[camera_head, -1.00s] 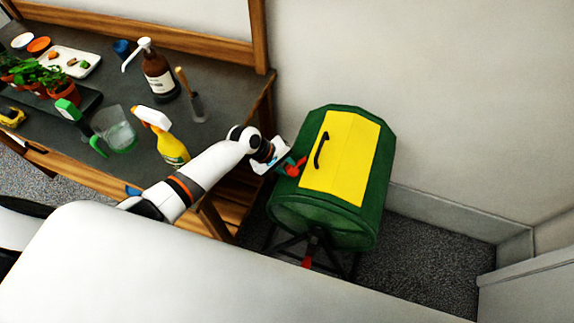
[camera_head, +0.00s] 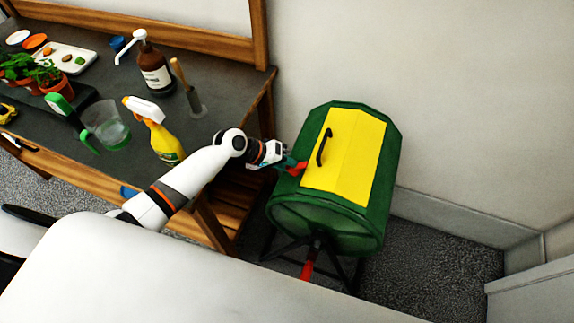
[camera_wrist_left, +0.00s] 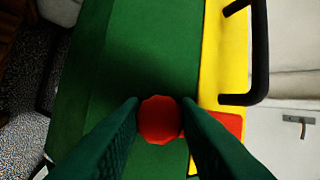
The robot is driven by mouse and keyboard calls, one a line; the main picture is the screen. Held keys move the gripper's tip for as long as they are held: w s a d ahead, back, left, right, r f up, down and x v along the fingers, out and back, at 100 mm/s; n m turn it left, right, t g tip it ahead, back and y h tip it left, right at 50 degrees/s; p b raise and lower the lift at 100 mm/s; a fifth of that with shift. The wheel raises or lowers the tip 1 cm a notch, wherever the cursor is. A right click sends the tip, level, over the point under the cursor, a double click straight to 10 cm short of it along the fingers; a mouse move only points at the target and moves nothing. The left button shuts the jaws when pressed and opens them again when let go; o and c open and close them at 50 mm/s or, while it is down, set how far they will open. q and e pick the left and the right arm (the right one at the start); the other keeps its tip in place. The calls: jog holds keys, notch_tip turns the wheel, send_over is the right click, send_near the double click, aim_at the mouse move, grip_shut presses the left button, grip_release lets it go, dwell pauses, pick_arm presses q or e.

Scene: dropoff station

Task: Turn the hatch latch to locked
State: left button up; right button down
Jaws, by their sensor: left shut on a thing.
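The green drum (camera_head: 330,212) stands beside the bench with a yellow hatch (camera_head: 345,160) on its top. A black handle (camera_head: 324,147) is fixed on the hatch. The red latch (camera_head: 297,168) sits at the hatch's left edge. In the left wrist view, the latch's round red end (camera_wrist_left: 160,119) lies between the fingertips, and a red part (camera_wrist_left: 230,124) lies over the yellow hatch. My left gripper (camera_head: 284,164) is shut on the latch. The fingers hide part of it. The black handle also shows in the left wrist view (camera_wrist_left: 259,50). My right gripper is not in view.
A dark bench (camera_head: 120,110) at left holds a yellow spray bottle (camera_head: 165,140), a brown pump bottle (camera_head: 153,65), a clear jug (camera_head: 105,122) and potted plants (camera_head: 40,75). A red-handled crank (camera_head: 308,268) hangs at the drum's front. A wall stands behind the drum.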

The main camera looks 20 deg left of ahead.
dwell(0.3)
pick_arm(q)
jog(key=o, duration=1)
jog(key=shift+c, duration=0.2)
jog(key=b+v, duration=0.1)
jog(key=v, duration=1.1)
jog(key=shift+b, duration=0.35)
jog(key=shift+f, duration=0.1)
